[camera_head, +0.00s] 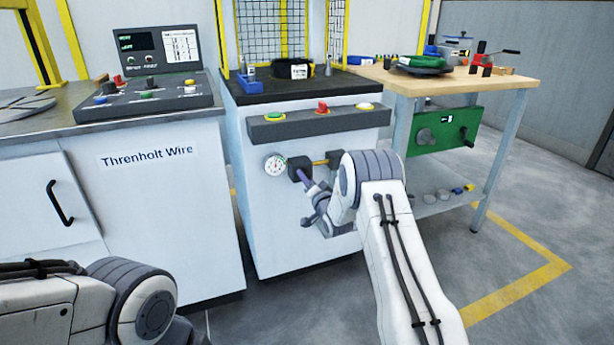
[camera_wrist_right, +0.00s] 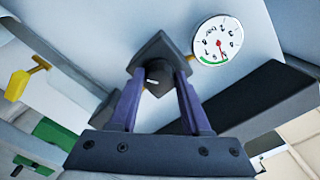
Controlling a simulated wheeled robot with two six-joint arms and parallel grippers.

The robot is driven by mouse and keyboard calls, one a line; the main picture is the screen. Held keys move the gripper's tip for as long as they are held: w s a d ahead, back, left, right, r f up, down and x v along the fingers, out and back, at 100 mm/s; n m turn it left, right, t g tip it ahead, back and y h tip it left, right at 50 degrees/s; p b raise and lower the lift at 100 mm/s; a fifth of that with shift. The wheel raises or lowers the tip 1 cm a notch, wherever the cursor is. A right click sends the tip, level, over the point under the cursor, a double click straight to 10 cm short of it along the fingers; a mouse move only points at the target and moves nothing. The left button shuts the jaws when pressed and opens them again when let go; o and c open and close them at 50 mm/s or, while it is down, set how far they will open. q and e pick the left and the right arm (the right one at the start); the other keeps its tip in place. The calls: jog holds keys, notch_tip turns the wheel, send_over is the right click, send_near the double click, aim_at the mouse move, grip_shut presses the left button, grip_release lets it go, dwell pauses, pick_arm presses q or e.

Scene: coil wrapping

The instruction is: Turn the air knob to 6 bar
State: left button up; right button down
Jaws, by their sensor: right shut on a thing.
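The black air knob (camera_head: 299,167) sticks out from the front of the white cabinet, below the button bar. Beside it is a round white pressure gauge (camera_head: 276,164) with a green band. In the right wrist view the gauge (camera_wrist_right: 217,41) shows a red needle near the green band; its numbers are too small to read surely. My right gripper (camera_head: 305,180) is shut on the knob. In the right wrist view its two purple fingers (camera_wrist_right: 156,84) lie on either side of the knob (camera_wrist_right: 153,62). My left gripper is out of view; only my left arm shows at lower left.
A yellow lever (camera_wrist_right: 20,80) sits right of the knob, partly behind my right arm in the head view. The button bar (camera_head: 318,123) juts out just above. A wooden table (camera_head: 466,81) with a green box (camera_head: 446,131) stands at right.

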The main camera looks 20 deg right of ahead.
jog(key=m+p, duration=0.2)
jog(key=m, duration=0.3)
jog(key=shift+m, duration=0.4)
dwell(0.3)
jog(key=shift+c, duration=2)
grip_release()
jog(key=shift+s, duration=0.1)
jog(key=s+p, duration=0.3)
jog(key=s, duration=0.7)
jog(key=shift+s+d, duration=0.15)
